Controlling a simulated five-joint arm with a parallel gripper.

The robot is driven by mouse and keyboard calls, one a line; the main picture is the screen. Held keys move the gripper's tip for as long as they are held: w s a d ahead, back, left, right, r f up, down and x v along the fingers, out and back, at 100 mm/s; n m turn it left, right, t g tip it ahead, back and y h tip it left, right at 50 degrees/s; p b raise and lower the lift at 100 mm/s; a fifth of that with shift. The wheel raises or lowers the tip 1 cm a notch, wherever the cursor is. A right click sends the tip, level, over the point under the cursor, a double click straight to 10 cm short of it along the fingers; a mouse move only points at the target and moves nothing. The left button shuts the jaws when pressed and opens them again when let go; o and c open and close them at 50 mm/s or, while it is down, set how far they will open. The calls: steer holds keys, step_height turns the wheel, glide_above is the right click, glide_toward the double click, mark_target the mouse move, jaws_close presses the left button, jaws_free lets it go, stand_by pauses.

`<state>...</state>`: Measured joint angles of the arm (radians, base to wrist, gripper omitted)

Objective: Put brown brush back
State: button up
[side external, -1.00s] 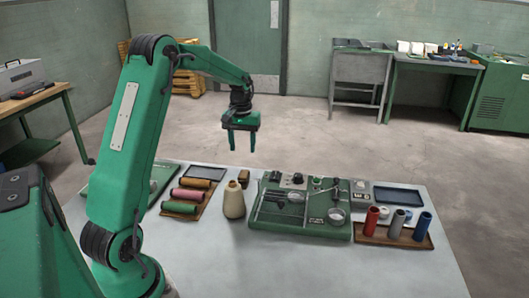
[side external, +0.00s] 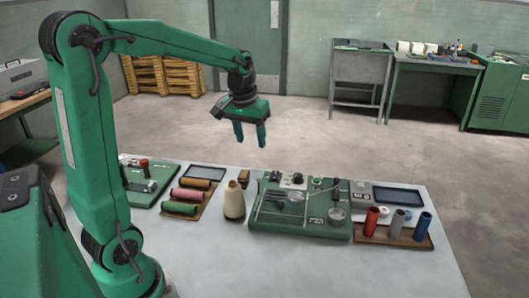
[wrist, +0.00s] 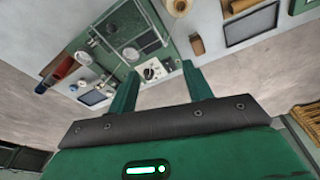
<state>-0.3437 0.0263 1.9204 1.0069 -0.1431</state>
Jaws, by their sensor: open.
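A small brown block (side external: 243,178), which may be the brown brush, stands on the table just behind the cream cone of thread (side external: 234,201). Its bristles cannot be made out. In the wrist view the brown block (wrist: 197,44) lies beyond the right fingertip, beside a dark-rimmed tray (wrist: 251,24). My gripper (side external: 251,143) is open and empty, high above the back of the table, with its fingers pointing down. In the wrist view my gripper's two fingers (wrist: 159,70) are spread with nothing between them.
A green machine (side external: 300,208) fills the table's middle. Several colored spools (side external: 186,195) lie on a wooden tray at left. Upright spools (side external: 397,222) stand in a wooden tray (side external: 372,237) at right. An empty dark tray (side external: 204,172) lies at the back. The table's front is clear.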

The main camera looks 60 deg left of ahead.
steer(key=s+d+r+m+t, duration=0.1)
steer(key=s+d+m+t, duration=0.2)
steer(key=s+d, duration=1)
steer(key=shift+s+d+r+m+t+h, duration=0.3)
steer(key=shift+s+m+h, duration=0.1)
steer(key=shift+s+m, duration=0.9)
steer(key=shift+c, duration=0.2)
